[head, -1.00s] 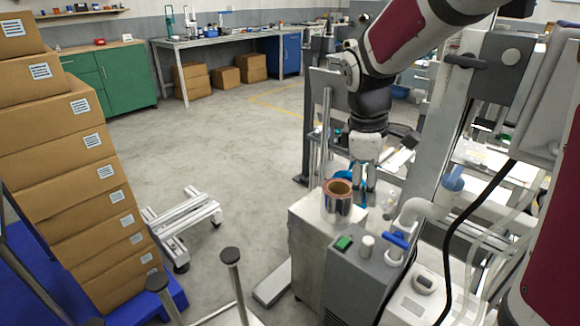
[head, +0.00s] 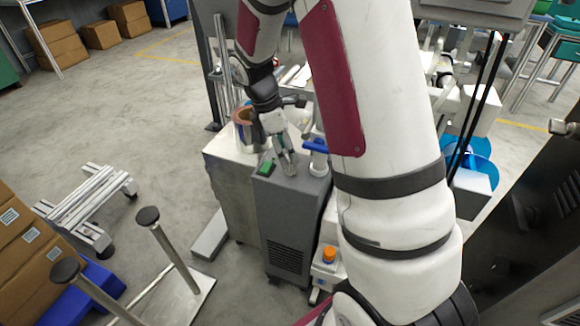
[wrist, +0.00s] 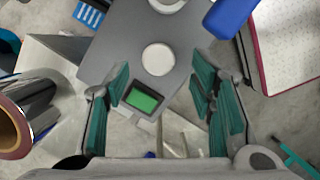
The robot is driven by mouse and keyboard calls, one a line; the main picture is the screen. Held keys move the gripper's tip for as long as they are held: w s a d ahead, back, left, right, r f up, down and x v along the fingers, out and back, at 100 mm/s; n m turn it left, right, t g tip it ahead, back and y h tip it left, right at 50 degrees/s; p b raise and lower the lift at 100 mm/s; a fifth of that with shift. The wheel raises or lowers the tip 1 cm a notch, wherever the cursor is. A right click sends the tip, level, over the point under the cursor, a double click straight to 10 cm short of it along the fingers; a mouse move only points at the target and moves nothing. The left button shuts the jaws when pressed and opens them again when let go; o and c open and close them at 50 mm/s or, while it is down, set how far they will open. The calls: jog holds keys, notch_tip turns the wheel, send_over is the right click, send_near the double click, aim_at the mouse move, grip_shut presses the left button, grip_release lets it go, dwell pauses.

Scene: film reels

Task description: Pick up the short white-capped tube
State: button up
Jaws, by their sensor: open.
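The short white-capped tube shows in the wrist view as a round white cap (wrist: 158,59), seen from above on the grey top of a machine (wrist: 118,50). It lies a little beyond my gripper's fingertips, about midway between their lines. My gripper (wrist: 162,84) is open, with teal pads on both sides and nothing between them. In the head view my gripper (head: 287,165) points down over the grey machine (head: 292,195), beside its green display (head: 266,167). I cannot make out the tube there; my gripper probably hides it.
A shiny reel with a copper-coloured rim (head: 241,115) stands left of my gripper on a pale cabinet (head: 232,160). A blue-handled valve (head: 316,146) on white pipe stands close on the right.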

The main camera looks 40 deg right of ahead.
jog(key=shift+b+x, duration=1.05)
jog(key=shift+x, duration=1.8)
grip_shut()
